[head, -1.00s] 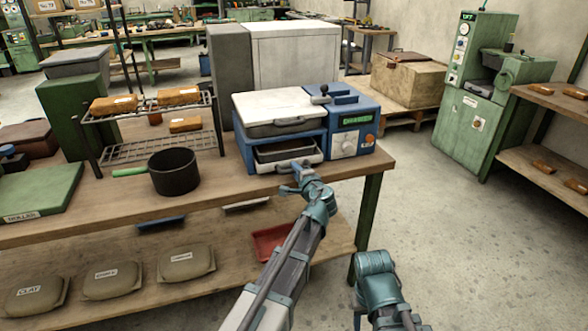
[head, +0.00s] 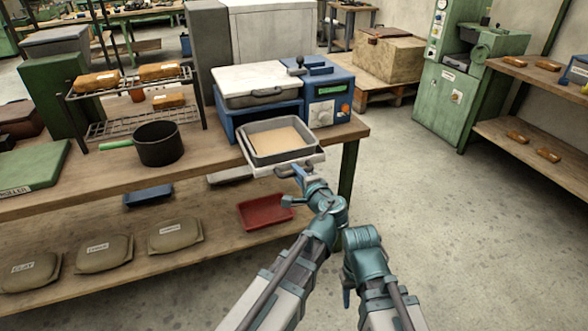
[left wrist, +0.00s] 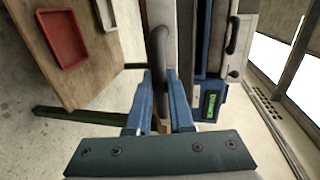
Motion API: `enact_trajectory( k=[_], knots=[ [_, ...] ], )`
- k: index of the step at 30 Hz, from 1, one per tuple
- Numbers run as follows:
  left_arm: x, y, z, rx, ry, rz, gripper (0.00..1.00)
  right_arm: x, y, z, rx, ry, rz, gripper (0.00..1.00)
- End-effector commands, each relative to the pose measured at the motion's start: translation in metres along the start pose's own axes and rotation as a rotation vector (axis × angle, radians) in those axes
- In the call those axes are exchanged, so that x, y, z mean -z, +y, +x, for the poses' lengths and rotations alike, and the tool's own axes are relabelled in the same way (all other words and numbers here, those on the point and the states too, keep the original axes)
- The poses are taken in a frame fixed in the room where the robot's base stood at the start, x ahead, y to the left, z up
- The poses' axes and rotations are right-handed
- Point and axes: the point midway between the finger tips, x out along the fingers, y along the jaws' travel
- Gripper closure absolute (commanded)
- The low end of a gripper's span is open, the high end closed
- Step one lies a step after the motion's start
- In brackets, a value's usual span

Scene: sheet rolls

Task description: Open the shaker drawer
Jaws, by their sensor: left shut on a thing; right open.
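The shaker (head: 327,112) is a blue machine with a pale lid, standing near the bench's right end. Its drawer (head: 312,160) is pulled out over the front edge, and the grey tray inside shows a flat tan bottom. My left gripper (head: 292,172) is shut on the drawer's handle (left wrist: 158,60); in the left wrist view the grey bar runs between its blue fingers (left wrist: 160,112). My right gripper (head: 346,296) is low beside the left arm, away from the bench, mostly hidden by its own arm.
The wooden bench (head: 60,205) holds a black pan (head: 160,146) and a wire rack (head: 145,125) left of the shaker. A red tray (head: 265,212) lies on the lower shelf below the drawer. The floor (head: 440,230) to the right is clear.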

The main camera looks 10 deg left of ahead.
Motion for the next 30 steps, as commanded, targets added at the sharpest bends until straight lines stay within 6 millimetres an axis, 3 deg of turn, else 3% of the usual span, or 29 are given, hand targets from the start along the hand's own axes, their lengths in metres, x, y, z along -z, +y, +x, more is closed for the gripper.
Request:
enact_trajectory(
  k=[14,15,17,30],
  knots=[
    [0.0006,0.0007,-0.0030,0.000,0.001,0.000,1.00,0.0001,0.0000,0.0000,0.000,0.000,0.000,0.50],
    [0.0006,0.0007,-0.0030,0.000,0.001,0.000,0.77,0.0001,0.0000,0.0000,0.000,0.000,0.000,0.50],
    [0.0006,0.0007,-0.0029,0.000,0.001,0.000,0.68,0.0001,0.0000,0.0000,0.000,0.000,0.000,0.50],
    [-0.0024,-0.0006,-0.0048,0.000,0.000,0.000,0.68,0.0000,0.0001,-0.0015,0.000,0.000,0.000,0.50]
  ],
)
